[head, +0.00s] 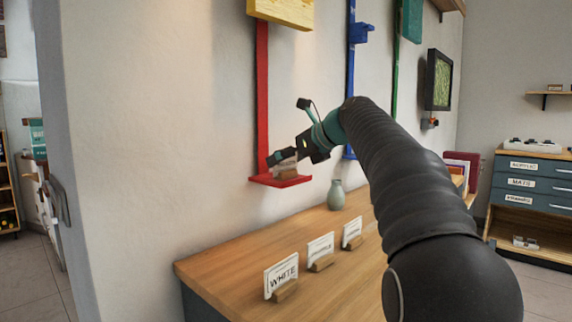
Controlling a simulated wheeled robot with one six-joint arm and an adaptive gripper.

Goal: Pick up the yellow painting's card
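The yellow painting (283,12) is cut off by the top edge, above a red upright strip (262,95) on the wall. A small red ledge (296,182) juts out at the strip's foot. A small wooden holder (286,174) with a pale card-like piece is at the ledge, partly hidden by my gripper. My gripper (285,160) is right at this piece, its fingers over and beside it. The view is too small to tell whether the fingers are closed on it or whether the holder touches the ledge.
A wooden counter (225,270) below carries a card reading WHITE (281,275), two more cards (320,247) (352,231) in wooden holders, and a grey-green vase (336,194). Blue (351,75) and green (396,70) strips stand on the wall to the right. My arm hides part of the counter.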

